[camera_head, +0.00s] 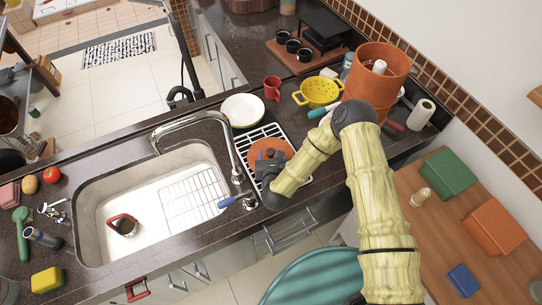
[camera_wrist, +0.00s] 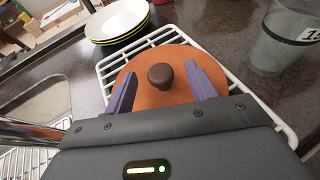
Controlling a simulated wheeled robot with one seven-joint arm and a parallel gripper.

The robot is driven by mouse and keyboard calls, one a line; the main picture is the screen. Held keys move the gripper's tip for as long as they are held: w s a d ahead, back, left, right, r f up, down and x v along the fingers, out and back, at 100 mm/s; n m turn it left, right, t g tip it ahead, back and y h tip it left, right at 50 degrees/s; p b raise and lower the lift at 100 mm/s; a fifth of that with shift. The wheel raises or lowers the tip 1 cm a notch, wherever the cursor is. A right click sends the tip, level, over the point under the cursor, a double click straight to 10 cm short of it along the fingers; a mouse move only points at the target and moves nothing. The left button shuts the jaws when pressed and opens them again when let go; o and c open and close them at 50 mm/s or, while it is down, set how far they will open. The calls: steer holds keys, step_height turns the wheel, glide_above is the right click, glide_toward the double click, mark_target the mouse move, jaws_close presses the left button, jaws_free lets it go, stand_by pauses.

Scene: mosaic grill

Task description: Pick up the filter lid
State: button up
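The filter lid (camera_head: 258,148) is a round terracotta-orange disc with a dark brown knob, lying flat on the white wire dish rack (camera_head: 246,142) beside the sink. In the wrist view, the lid (camera_wrist: 150,98) fills the middle and its knob (camera_wrist: 160,76) stands upright. My gripper (camera_wrist: 162,86) is open, with one purple finger on each side of the knob and a gap to it on both sides. The fingers are over the lid; whether they touch its surface I cannot tell. In the head view, my gripper (camera_head: 268,163) covers part of the lid.
The faucet (camera_head: 195,121) and sink (camera_head: 91,217) are to the left. White plates (camera_head: 242,108), a red mug (camera_head: 272,88) and a yellow colander (camera_head: 318,91) stand behind the rack. A terracotta pot (camera_head: 377,72) stands right. A clear glass (camera_wrist: 275,45) is close right in the wrist view.

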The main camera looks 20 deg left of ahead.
steer(key=c, duration=1.1)
steer(key=shift+r, duration=0.15)
step_height(320, 180, up, 28)
steer(key=b, duration=0.6)
